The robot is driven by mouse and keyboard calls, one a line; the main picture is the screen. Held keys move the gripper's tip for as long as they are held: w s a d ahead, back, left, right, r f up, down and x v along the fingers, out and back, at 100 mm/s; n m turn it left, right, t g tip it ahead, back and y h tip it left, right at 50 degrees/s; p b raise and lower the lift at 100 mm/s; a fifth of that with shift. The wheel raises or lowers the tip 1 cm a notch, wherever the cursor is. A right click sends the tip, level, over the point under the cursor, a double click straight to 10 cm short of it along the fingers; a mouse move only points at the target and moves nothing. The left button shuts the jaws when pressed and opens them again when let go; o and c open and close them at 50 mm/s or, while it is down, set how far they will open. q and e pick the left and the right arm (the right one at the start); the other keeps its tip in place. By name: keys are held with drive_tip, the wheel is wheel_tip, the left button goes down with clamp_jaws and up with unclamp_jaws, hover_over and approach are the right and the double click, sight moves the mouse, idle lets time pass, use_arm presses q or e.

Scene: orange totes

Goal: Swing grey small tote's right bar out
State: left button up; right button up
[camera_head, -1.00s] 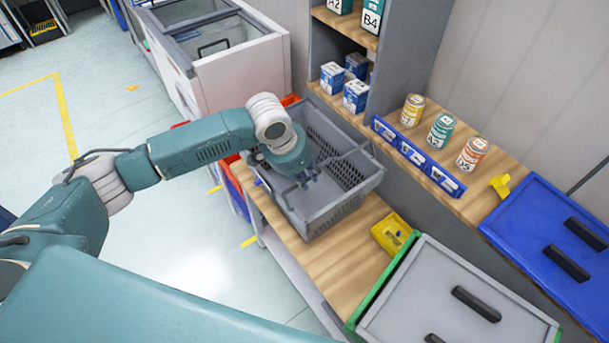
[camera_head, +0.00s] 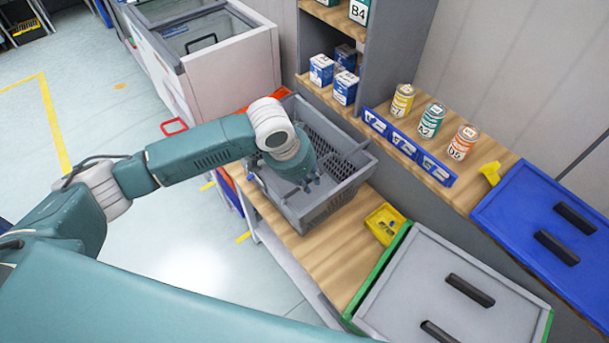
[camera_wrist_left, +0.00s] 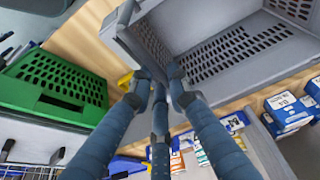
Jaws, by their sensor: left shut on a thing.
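The grey small tote (camera_head: 333,205) stands on the wooden bench, with perforated walls and an open top. It also shows in the left wrist view (camera_wrist_left: 208,22). A thin grey bar (camera_head: 352,152) crosses its right part in the head view. My left gripper (camera_head: 309,184) reaches down into the tote near its front side. In the wrist view its blue fingers (camera_wrist_left: 157,82) come together beside the tote's grey edge, shut on a narrow part that they mostly hide, seemingly the bar. My right gripper is not in view.
A small yellow bin (camera_head: 385,224) and a grey-lidded green tote (camera_head: 440,290) stand right of the tote. Cans (camera_head: 431,121) and blue label holders (camera_head: 408,146) line the shelf behind. A red-handled container (camera_head: 174,127) is at the left.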

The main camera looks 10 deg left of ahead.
use_arm(q)
drive_tip(key=shift+s+d+f, duration=0.2)
drive_tip(key=shift+d, duration=0.05)
drive_tip(key=shift+f, duration=0.1)
drive_tip(key=shift+s+d+f, duration=0.5)
drive_tip(key=shift+d+f, duration=0.1)
drive_tip(key=shift+f, duration=0.05)
drive_tip(key=o, duration=0.9)
drive_tip(key=shift+w, duration=0.1)
drive_tip(key=shift+r, duration=5.1)
